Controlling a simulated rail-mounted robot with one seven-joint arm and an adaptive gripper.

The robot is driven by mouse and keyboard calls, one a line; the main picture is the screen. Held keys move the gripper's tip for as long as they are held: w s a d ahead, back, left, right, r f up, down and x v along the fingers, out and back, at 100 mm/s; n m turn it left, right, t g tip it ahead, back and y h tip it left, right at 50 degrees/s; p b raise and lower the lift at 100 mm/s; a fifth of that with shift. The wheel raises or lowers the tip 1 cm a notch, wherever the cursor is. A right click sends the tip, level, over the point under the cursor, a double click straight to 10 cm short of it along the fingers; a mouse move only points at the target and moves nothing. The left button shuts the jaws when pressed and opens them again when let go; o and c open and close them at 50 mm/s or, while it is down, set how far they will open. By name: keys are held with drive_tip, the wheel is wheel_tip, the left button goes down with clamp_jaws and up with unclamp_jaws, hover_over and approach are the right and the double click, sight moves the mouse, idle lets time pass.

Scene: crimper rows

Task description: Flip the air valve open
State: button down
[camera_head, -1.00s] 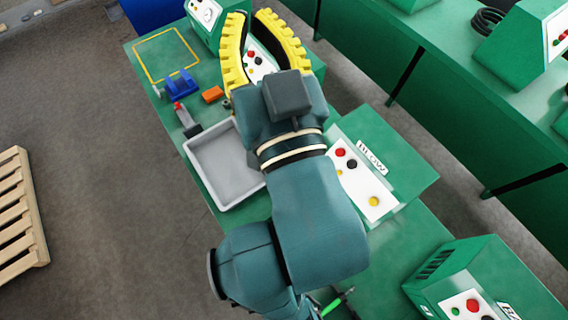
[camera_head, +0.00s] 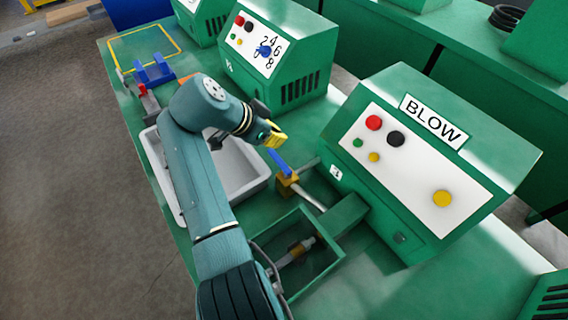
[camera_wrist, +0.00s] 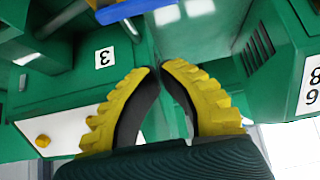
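The air valve has a blue lever (camera_head: 279,162) on a brass body (camera_head: 288,186), fitted in a grey pipe beside the green machine marked BLOW (camera_head: 425,125). The lever sticks out from the body toward my gripper. It also shows at the top edge of the wrist view (camera_wrist: 132,10), partly cut off. My gripper (camera_head: 279,136) is just beyond the lever's tip in the head view, apart from it as far as I can tell. In the wrist view its yellow fingers (camera_wrist: 160,70) have their tips nearly together, with nothing between them.
A grey tray (camera_head: 163,179) lies beneath my arm. A green open-topped box (camera_head: 335,252) stands near the valve. Another green machine with numbers (camera_head: 280,55) is behind my gripper. A blue bracket (camera_head: 153,73) sits farther back on the bench.

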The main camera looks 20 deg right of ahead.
sight(280, 163)
drive_tip(key=shift+r, duration=0.1)
wheel_tip(280, 163, down, 8)
drive_tip(key=d+b, duration=0.2)
drive_tip(key=b, duration=0.1)
drive_tip(key=shift+w, duration=0.25)
idle(0.3)
drive_tip(key=shift+r, duration=0.1)
drive_tip(key=shift+d+r, duration=0.1)
